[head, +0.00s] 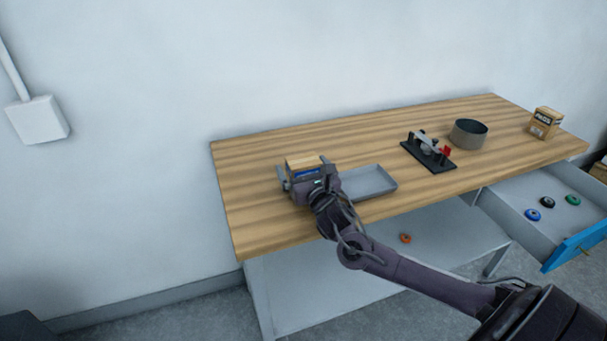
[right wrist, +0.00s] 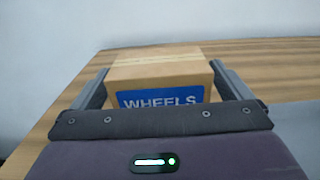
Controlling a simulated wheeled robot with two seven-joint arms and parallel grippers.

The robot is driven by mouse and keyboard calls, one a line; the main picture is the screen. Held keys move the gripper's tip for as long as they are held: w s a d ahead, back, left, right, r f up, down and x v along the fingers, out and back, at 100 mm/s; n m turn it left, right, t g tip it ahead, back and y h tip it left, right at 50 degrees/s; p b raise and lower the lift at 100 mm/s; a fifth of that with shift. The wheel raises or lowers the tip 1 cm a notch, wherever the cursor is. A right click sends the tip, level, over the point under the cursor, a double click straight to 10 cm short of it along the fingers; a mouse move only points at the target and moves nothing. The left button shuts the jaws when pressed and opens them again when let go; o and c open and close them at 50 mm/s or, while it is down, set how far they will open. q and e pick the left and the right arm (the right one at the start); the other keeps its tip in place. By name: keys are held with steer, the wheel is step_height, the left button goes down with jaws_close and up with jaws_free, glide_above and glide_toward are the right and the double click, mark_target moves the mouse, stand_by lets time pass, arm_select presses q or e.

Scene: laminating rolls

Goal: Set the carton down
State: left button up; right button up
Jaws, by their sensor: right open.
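A tan carton (head: 304,163) with a blue label reading "WHEELS" is at the left part of the wooden table. It also shows in the right wrist view (right wrist: 158,72), upright between the two fingers. My right gripper (head: 306,175) is open around the carton, one finger on each side; whether either finger touches it is hard to tell. The carton appears to rest on the tabletop (head: 260,210), though its underside is hidden by the gripper. My left gripper is not in view.
A shallow grey tray (head: 368,184) lies just right of the gripper. Farther right are a black-based fixture (head: 428,152), a round grey bowl (head: 468,134) and another carton (head: 545,122). An open drawer (head: 520,222) holds small rolls. The table behind the carton is clear.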

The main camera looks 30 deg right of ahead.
steer(key=c, duration=1.2)
steer(key=shift+r, duration=0.1)
steer(key=shift+c, duration=0.2)
steer(key=shift+r, duration=0.1)
